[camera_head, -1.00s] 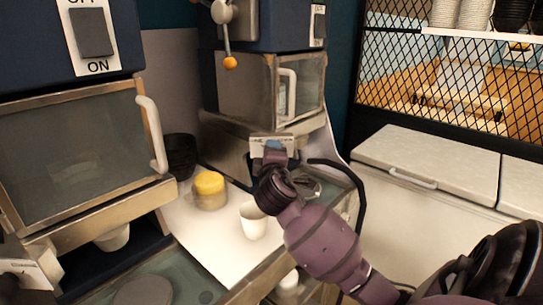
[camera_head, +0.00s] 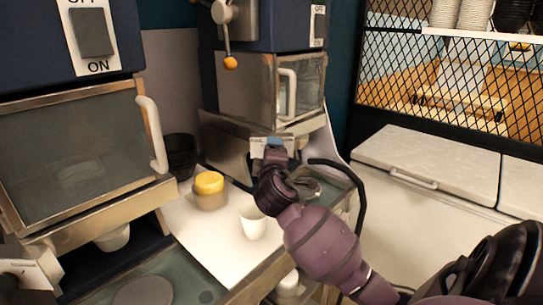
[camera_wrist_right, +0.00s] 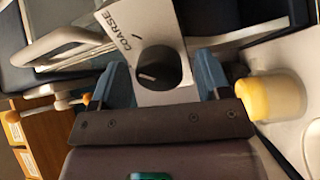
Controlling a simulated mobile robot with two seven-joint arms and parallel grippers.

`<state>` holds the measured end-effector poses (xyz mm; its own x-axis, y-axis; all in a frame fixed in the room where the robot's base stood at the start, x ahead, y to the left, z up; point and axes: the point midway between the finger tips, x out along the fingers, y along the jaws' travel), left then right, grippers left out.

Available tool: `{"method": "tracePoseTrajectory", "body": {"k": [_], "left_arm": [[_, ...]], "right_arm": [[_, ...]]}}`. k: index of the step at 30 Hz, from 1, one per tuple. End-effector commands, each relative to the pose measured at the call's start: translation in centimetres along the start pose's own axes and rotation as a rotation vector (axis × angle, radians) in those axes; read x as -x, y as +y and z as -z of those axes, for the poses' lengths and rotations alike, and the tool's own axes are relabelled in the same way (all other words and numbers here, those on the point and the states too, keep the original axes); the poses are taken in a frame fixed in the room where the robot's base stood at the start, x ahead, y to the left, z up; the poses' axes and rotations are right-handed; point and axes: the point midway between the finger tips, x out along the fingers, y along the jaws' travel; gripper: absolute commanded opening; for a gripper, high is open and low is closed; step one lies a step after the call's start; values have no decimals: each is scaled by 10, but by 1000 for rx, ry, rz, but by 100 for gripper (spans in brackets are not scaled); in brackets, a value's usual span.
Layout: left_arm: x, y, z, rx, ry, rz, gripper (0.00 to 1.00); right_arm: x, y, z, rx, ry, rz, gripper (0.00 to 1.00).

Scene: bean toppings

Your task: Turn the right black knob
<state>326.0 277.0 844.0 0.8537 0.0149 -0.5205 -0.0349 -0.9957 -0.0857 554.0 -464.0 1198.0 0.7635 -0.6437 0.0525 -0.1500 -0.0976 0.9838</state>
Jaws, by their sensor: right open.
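The right black knob (camera_wrist_right: 159,68) shows in the right wrist view, on a pale plate (camera_wrist_right: 131,25) marked COARSE. It has a short light pointer line. My right gripper (camera_wrist_right: 163,80) is open, with one blue finger on each side of the knob. I cannot tell whether the fingers touch it. In the head view my right gripper (camera_head: 275,146) is at the front plate of the right machine (camera_head: 262,85), and it hides the knob there. My left gripper is not in view.
A yellow-lidded jar (camera_head: 210,188) and a white cup (camera_head: 252,222) stand on the white counter left of my right arm. A black cable (camera_head: 358,195) hangs at its right. The left machine (camera_head: 85,145) fills the left side. White chest lids (camera_head: 430,165) are at the right.

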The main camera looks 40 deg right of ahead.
Motion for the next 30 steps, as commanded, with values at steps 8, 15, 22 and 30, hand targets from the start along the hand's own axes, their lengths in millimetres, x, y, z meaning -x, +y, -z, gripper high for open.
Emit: {"method": "tracePoseTrajectory", "body": {"k": [8, 15, 22, 30], "left_arm": [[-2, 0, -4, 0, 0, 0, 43], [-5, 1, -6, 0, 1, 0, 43], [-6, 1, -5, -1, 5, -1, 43], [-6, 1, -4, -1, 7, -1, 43]], "right_arm": [[39, -2, 0, -2, 1, 3, 70], [81, -2, 0, -2, 0, 3, 70], [103, -1, 0, -1, 0, 2, 70], [106, -1, 0, 0, 0, 2, 70]]}}
